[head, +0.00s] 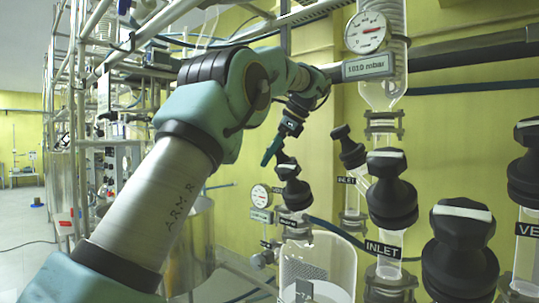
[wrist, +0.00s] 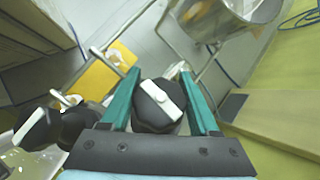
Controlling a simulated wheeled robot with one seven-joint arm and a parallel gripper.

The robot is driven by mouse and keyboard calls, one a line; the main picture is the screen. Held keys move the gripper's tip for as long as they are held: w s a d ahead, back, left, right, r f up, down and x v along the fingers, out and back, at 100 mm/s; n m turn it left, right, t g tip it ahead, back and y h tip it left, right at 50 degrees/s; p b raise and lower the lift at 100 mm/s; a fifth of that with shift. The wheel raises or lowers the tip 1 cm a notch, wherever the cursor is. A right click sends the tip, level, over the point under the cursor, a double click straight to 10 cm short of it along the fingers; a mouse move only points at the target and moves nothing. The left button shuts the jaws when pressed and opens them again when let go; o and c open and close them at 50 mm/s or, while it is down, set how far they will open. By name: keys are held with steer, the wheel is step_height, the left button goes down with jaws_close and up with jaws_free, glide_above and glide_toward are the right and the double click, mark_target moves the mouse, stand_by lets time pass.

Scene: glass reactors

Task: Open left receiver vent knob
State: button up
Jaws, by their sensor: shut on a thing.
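A black valve knob (wrist: 157,118) with a white bar across its top sits between the two teal fingers of my gripper (wrist: 160,78) in the wrist view. My gripper is shut on it from both sides, and the white bar lies aslant between the fingers. In the head view the same knob (head: 288,170) stands near the middle, tilted, on a black valve body. My gripper (head: 272,152) comes down on it from above. One finger shows there; the other is hidden. The label below this knob is too small to read.
Other black knobs with white bars stand to the right, two with INLET labels (head: 383,248) and one marked VE, partly cut off (head: 527,229). A gauge reading 1010 mbar (head: 367,68) hangs above. A glass vessel (head: 318,262) stands below. Metal framework fills the left.

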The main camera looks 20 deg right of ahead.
steer(key=shift+s+a+f+n+g+y, duration=0.15)
steer(key=shift+n+g+y, duration=0.25)
steer(key=shift+n+g, duration=0.3)
steer(key=o, duration=1.4)
steer(key=shift+r, duration=0.2)
